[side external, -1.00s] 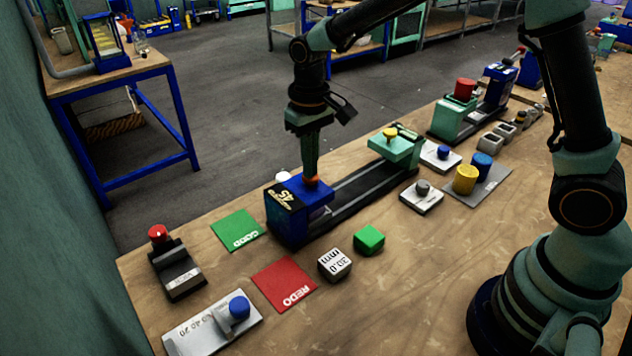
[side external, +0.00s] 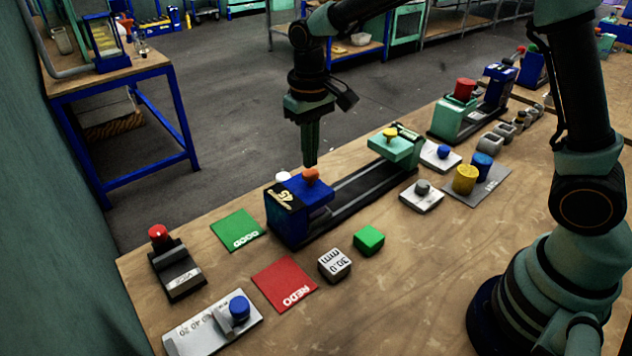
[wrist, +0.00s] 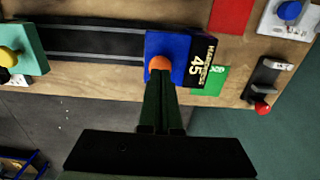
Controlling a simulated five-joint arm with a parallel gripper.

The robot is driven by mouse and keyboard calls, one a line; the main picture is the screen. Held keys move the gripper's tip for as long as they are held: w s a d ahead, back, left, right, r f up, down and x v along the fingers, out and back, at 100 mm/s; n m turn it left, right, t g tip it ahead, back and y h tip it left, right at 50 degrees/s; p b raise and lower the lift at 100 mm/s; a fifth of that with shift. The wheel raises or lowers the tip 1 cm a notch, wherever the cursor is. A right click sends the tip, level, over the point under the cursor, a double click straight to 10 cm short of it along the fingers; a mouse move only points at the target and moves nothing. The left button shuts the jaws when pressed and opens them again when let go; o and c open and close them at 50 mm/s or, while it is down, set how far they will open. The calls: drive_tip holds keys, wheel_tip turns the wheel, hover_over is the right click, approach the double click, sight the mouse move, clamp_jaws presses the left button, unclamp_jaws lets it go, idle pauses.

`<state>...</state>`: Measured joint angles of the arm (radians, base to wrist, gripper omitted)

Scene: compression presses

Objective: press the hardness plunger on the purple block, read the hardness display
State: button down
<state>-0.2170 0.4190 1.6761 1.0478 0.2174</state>
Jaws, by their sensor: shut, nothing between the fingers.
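The hardness block (side external: 290,228) is a deep blue to purple housing at the near end of a dark rail, and it also shows in the wrist view (wrist: 168,45). Its orange plunger (side external: 311,175) stands up from the top and appears in the wrist view (wrist: 159,63). My gripper (side external: 310,163) is shut and empty, pointing down just above the plunger. The fingertips look slightly clear of it.
A teal block (side external: 397,150) with a yellow knob stands at the rail's far end. A green GOOD mat (side external: 237,230), red REDO mat (side external: 284,284), 30.0 mm block (side external: 334,264) and green cube (side external: 369,240) lie around. A red-knobbed device (side external: 177,273) stands at left.

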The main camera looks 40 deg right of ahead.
sight(312, 172)
drive_tip(key=shift+r, duration=2.35)
drive_tip(key=shift+s+d+r, duration=0.1)
drive_tip(key=shift+d+r, duration=0.05)
drive_tip(key=s+d+r+t, duration=0.2)
drive_tip(key=s+d, duration=0.2)
drive_tip(key=s, duration=0.3)
drive_tip(key=s+d+r+t, duration=0.3)
drive_tip(key=s+d, duration=0.2)
drive_tip(key=s, duration=0.2)
drive_tip(key=shift+s+r+t, duration=0.15)
drive_tip(key=shift+r+t, duration=0.05)
drive_tip(key=shift+t, duration=0.1)
